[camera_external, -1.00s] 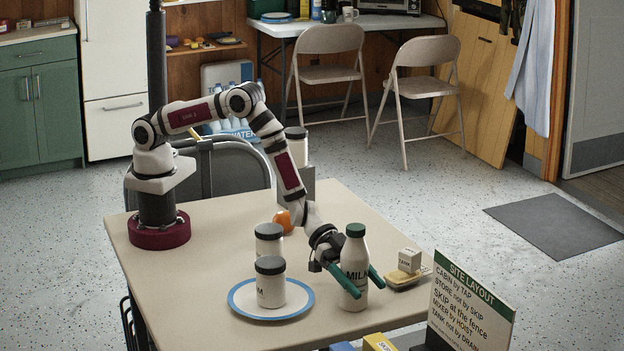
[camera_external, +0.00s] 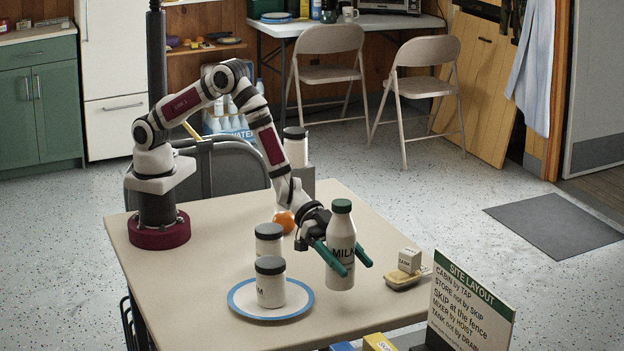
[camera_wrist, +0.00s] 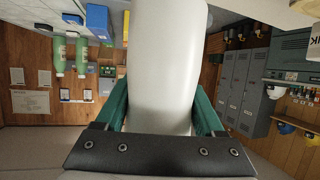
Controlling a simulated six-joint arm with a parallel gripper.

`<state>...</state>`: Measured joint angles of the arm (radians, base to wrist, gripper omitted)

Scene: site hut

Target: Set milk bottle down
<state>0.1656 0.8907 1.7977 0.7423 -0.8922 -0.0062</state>
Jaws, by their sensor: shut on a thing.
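The milk bottle (camera_external: 341,250) is white with a dark green cap and the word MILK on it. It is upright, and its base looks raised a little above the table (camera_external: 210,221). My gripper (camera_external: 350,268) is shut on the bottle, with one green finger on each side of it. In the wrist view the bottle (camera_wrist: 164,70) fills the middle, between the green fingers (camera_wrist: 162,110). The bottle's far side is hidden.
Left of the bottle, a blue-rimmed plate (camera_external: 238,302) holds a dark-lidded jar (camera_external: 270,285); another jar (camera_external: 268,240) stands behind. An orange (camera_external: 284,220) lies behind my gripper. A sign (camera_external: 471,308) stands at front right.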

